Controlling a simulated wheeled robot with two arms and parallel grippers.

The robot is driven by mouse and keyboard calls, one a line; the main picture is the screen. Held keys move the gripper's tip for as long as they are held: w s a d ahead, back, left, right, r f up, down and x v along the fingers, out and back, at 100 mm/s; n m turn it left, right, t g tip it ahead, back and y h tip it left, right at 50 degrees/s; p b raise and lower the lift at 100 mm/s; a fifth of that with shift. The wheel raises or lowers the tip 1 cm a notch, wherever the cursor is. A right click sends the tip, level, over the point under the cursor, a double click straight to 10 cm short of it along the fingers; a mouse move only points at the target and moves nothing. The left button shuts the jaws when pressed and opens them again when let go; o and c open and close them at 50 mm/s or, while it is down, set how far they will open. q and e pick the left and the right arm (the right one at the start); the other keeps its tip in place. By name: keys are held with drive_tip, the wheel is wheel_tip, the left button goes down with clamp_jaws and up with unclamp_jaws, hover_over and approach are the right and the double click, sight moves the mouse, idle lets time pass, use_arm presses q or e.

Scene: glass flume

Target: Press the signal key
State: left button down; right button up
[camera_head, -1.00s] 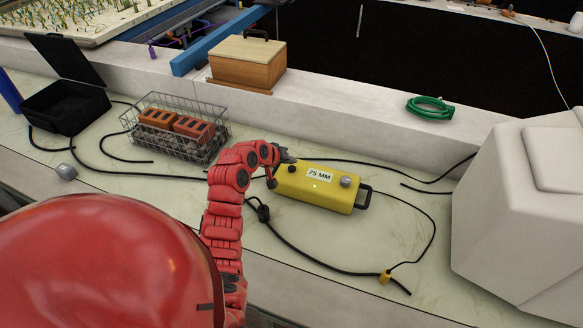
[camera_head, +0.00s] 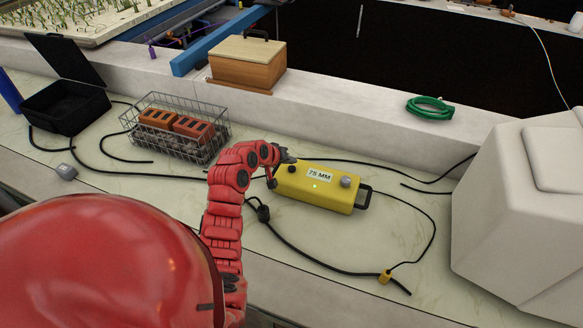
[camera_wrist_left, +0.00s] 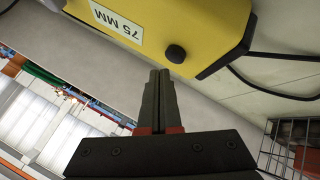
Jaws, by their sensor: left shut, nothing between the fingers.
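A yellow box (camera_head: 325,198) with a "75 MM" label lies on the pale counter. My left gripper (camera_head: 288,160) is shut and empty at the box's left end. In the left wrist view the fingertips (camera_wrist_left: 160,72) are beside the black button (camera_wrist_left: 176,53); I cannot tell whether they touch it. No part is marked as the signal key. My right gripper is not in view.
A wire basket (camera_head: 178,130) with bricks and an open black case (camera_head: 65,105) stand to the left. A wooden box (camera_head: 248,62) and a green hose coil (camera_head: 430,106) sit on the ledge behind. Black cables cross the counter. A large pale block (camera_head: 520,220) stands at right.

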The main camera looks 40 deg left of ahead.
sight(290, 170)
use_arm(q)
drive_tip(key=shift+f, duration=0.15)
drive_tip(key=shift+f, duration=0.3)
drive_tip(key=shift+f+b, duration=0.5)
idle(0.9)
drive_tip(key=shift+r, duration=0.1)
drive_tip(key=shift+r+p, duration=0.6)
drive_tip(key=shift+r, duration=0.3)
wheel_tip(290, 170, up, 6)
drive_tip(key=p, duration=0.3)
idle(0.4)
